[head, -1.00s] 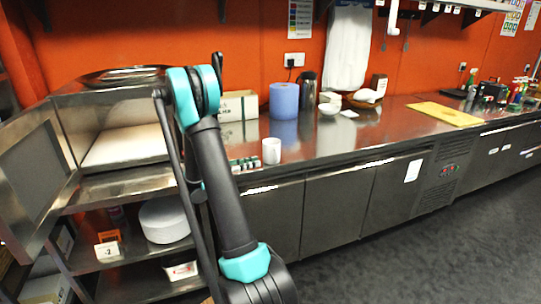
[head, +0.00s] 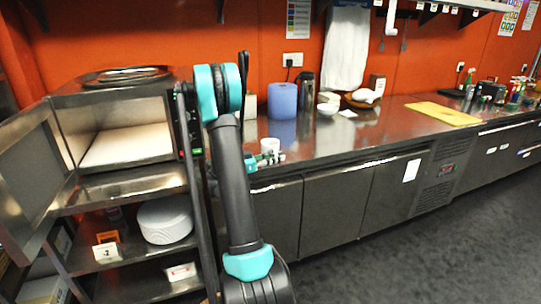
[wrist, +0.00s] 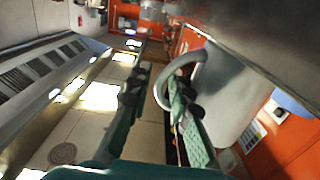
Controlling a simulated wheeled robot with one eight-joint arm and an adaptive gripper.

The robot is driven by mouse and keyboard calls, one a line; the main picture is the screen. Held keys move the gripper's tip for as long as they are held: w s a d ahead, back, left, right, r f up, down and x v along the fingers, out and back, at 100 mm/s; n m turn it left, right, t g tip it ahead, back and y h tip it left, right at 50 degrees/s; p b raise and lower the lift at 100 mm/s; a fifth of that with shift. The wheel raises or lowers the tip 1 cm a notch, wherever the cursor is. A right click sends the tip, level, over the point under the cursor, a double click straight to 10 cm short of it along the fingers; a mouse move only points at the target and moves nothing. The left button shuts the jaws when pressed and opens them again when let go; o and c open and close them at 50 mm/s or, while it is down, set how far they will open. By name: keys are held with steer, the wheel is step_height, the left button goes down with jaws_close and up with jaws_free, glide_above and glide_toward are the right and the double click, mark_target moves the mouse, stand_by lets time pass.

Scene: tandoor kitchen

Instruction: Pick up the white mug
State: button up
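The white mug (head: 269,145) stands near the front edge of the steel counter, just right of my arm in the head view. In the wrist view the mug (wrist: 228,90) is large and close, at the right, with its curved handle toward my fingers. My gripper (wrist: 158,85) is open, its two fingers apart. The right finger overlaps the handle in the picture; I cannot tell whether it is inside the loop or touching. In the head view my gripper (head: 266,161) is small at the mug's lower front, partly hiding it.
A blue paper roll (head: 282,100) stands behind the mug, with a dark flask (head: 306,92) and white bowls (head: 329,105) farther right. The counter right of the mug is clear.

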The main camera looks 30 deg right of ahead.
steer(key=shift+c, duration=0.2)
jaws_close()
steer(key=shift+r, duration=0.2)
stand_by(0.4)
step_height(320, 180, up, 19)
steer(key=shift+r, duration=0.2)
stand_by(1.0)
